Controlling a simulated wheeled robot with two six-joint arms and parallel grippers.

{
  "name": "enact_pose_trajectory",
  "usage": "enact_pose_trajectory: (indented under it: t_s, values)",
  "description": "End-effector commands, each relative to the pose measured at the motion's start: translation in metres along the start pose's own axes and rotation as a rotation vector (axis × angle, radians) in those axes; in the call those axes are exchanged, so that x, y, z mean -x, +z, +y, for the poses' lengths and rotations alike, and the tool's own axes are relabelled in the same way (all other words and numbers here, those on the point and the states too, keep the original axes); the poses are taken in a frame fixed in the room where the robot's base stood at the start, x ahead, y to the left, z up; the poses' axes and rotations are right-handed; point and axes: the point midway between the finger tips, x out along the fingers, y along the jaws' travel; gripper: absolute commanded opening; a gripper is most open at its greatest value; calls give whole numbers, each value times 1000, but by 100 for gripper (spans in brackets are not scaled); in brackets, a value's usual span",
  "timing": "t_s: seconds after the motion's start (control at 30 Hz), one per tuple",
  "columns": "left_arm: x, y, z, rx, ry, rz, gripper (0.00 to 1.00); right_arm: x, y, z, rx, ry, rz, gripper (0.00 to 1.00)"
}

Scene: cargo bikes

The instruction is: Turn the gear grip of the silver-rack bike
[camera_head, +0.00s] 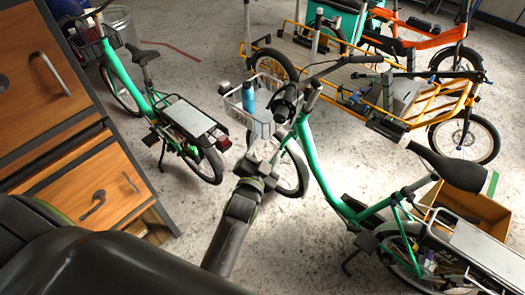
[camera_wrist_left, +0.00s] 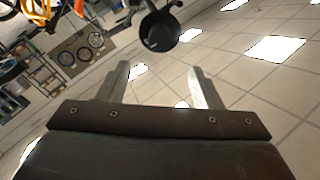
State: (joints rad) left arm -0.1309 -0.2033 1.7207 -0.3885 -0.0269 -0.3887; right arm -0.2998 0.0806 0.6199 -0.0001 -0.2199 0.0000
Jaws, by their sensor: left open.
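A green bike (camera_head: 315,168) with a silver rack (camera_head: 476,243) stands in the right foreground of the head view, its front end near my left gripper (camera_head: 272,142). A dark rounded part (camera_head: 287,102) at its handlebar is just beyond the gripper; I cannot tell for sure that it is the gear grip. In the left wrist view my left gripper (camera_wrist_left: 157,78) has its two fingers spread, with nothing between them. A dark round-ended cylinder (camera_wrist_left: 158,32) is ahead of the fingertips, apart from them. My right gripper is not in view.
Another green bike (camera_head: 119,65) with a pale rack stands at the back left. An orange cargo bike (camera_head: 464,97) is at the back right. A wooden cabinet (camera_head: 92,185) is at the left. A wire basket holds a blue bottle (camera_head: 248,98). Floor between the green bikes is clear.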

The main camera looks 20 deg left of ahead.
Motion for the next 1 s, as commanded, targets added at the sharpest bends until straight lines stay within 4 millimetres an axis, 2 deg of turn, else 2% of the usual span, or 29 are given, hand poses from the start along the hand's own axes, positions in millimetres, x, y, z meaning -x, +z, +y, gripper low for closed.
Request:
enact_pose_trajectory:
  t_s: [0.03, 0.3, 0.9, 1.0]
  values:
    - [6, -3, -2, 1, 1, -3, 59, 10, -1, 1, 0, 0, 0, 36]
    - [25, -1, 0, 0, 2, -1, 59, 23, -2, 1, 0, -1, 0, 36]
    - [27, 0, 0, 0, 1, 1, 59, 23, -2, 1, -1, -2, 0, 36]
    - [28, 10, 7, 5, 14, -14, 59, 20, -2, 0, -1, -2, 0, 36]
